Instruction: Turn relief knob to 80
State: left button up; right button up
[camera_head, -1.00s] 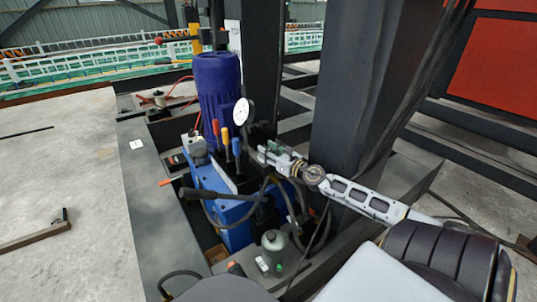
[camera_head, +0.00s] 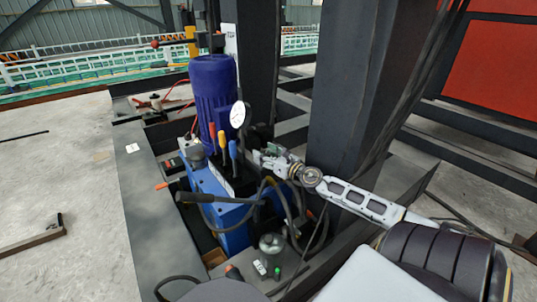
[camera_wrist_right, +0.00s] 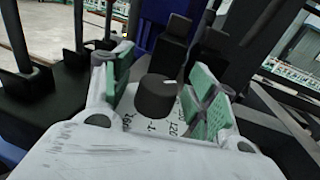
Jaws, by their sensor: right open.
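The relief knob (camera_wrist_right: 157,97) is a black round knob with a white pointer mark in the right wrist view. It stands on a pale plate with printed dark scale numbers, partly cut off and hard to read. My right gripper (camera_wrist_right: 160,88) is open, with its green-padded fingers on either side of the knob and a visible gap to each. In the head view my right gripper (camera_head: 268,157) is at the right side of the hydraulic pump unit, just below the white-faced gauge (camera_head: 238,114). The knob is hidden there. My left gripper is not in view.
The pump unit has a dark blue motor (camera_head: 213,95), a blue tank (camera_head: 207,182) and red, orange and blue levers (camera_head: 223,140). Black hoses loop below my right gripper. A thick dark column (camera_head: 350,90) stands close behind my right arm. Open floor lies left.

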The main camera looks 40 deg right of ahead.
jog(key=shift+s, duration=0.1)
jog(key=s, duration=1.1)
jog(key=shift+s+d, duration=0.35)
jog(key=shift+s, duration=0.05)
dwell(0.6)
dwell(0.7)
